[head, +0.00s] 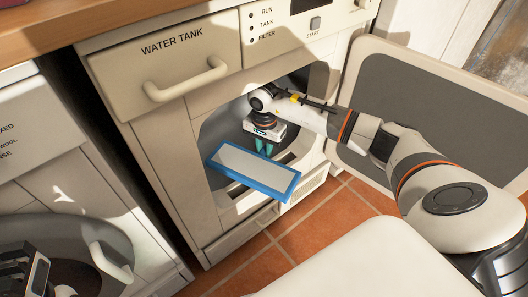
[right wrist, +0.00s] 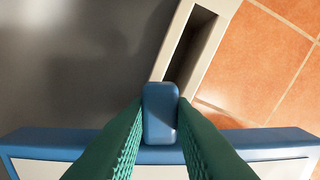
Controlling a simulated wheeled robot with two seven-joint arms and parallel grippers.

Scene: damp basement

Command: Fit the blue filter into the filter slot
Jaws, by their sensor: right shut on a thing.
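The blue filter (head: 283,189) is a flat panel with a blue frame and a pale face. My right gripper (head: 264,149) is shut on it, in front of the machine's round opening. In the right wrist view the green fingers (right wrist: 161,125) pinch the filter's blue tab (right wrist: 160,110). A dark slot in a pale frame, which looks like the filter slot (right wrist: 188,48), lies beyond the tab; the filter is outside it. In the head view the filter and gripper hide part of the opening.
The machine's open door (head: 430,105) stands to the right, behind my right arm. The water tank drawer (head: 165,65) with its handle is above the opening. A second machine (head: 50,150) stands at the left. Tiled floor (head: 330,222) is clear below.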

